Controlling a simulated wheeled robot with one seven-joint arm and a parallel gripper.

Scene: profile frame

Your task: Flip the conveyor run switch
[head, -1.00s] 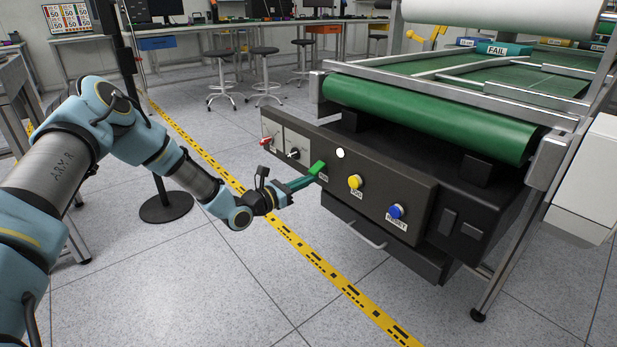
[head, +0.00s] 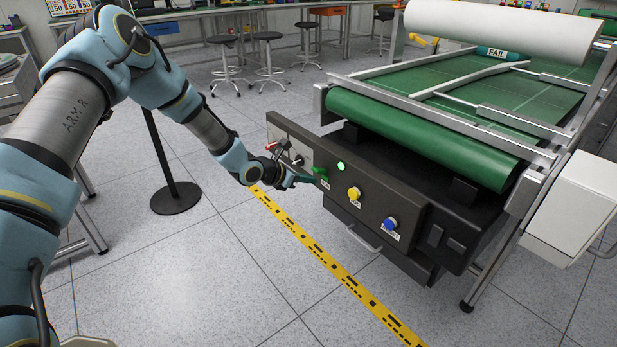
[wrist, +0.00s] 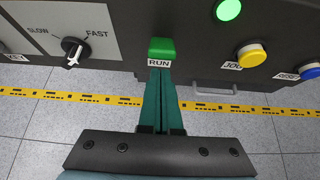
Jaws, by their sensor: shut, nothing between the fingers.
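The green run switch (wrist: 162,47) sits on the dark control panel, with a RUN label below it in the wrist view. It also shows in the head view (head: 320,171) at the tip of my fingers. My gripper (wrist: 161,72) is shut and empty, its green fingertips at the RUN label just below the switch. I cannot tell whether they touch it. The round lamp (wrist: 228,9) above and right of the switch is lit green, and it glows in the head view too (head: 341,167).
On the panel, a yellow JOG button (wrist: 251,55) and a blue RESET button (wrist: 310,70) lie to the right. A SLOW/FAST knob (wrist: 74,50) lies to the left. The green conveyor belt (head: 420,138) is above. A black stand (head: 175,195) is on the floor to the left.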

